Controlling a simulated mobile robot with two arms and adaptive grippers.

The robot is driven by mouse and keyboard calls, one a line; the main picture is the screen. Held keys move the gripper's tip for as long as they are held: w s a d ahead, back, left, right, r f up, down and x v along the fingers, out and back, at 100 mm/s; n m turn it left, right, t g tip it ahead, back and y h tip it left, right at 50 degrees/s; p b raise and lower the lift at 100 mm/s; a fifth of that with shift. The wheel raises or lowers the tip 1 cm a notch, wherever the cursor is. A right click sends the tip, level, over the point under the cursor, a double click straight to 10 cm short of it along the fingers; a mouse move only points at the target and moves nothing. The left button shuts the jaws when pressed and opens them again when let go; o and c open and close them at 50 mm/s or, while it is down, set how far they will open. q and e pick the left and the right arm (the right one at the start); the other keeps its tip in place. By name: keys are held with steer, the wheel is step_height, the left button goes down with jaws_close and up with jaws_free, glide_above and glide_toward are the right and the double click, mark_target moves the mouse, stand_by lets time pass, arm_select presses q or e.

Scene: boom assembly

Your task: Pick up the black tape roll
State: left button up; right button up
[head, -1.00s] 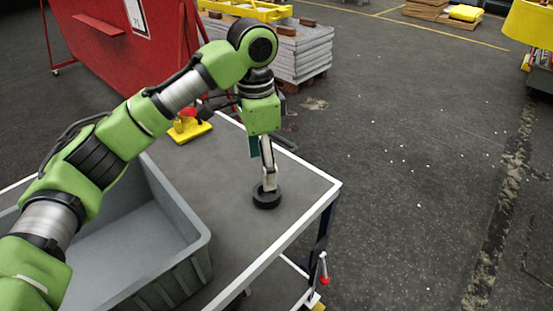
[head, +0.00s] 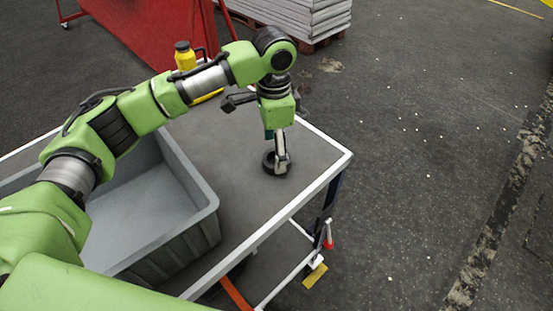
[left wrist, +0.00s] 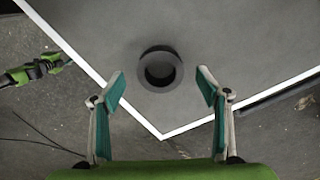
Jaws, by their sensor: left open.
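The black tape roll (head: 267,163) lies flat on the grey cart top (head: 228,150), near its right corner. My left gripper (head: 281,166) points down over the roll and overlaps part of it in the head view. In the left wrist view the fingers (left wrist: 161,88) are spread wide, with nothing between them. The roll (left wrist: 160,86) shows there just above the fingertip line, roughly centred between the fingers, its hole facing the camera. Whether the fingertips reach down to the roll's height is hard to tell. My right gripper is not seen.
A grey bin (head: 165,250) stands on the cart left of the roll. A yellow bottle (head: 185,58) and a yellow object (head: 208,96) stand behind my left arm. The cart's white edge (head: 322,182) runs close to the roll. Open floor lies to the right.

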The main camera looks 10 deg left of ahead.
mark_target(270, 154)
arm_select(q)
step_height(270, 154, down, 3)
steer(key=shift+w+d+f+p, duration=0.1)
steer(key=shift+f+p, duration=0.05)
steer(key=shift+p, duration=0.2)
steer(key=shift+f, duration=0.15)
steer(key=c, duration=1.2)
steer(key=shift+c, duration=0.2)
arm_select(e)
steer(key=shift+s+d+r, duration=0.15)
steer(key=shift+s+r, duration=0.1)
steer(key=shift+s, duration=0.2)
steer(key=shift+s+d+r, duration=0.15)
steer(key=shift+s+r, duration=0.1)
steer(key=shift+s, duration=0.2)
arm_select(q)
steer(key=shift+r, duration=0.2)
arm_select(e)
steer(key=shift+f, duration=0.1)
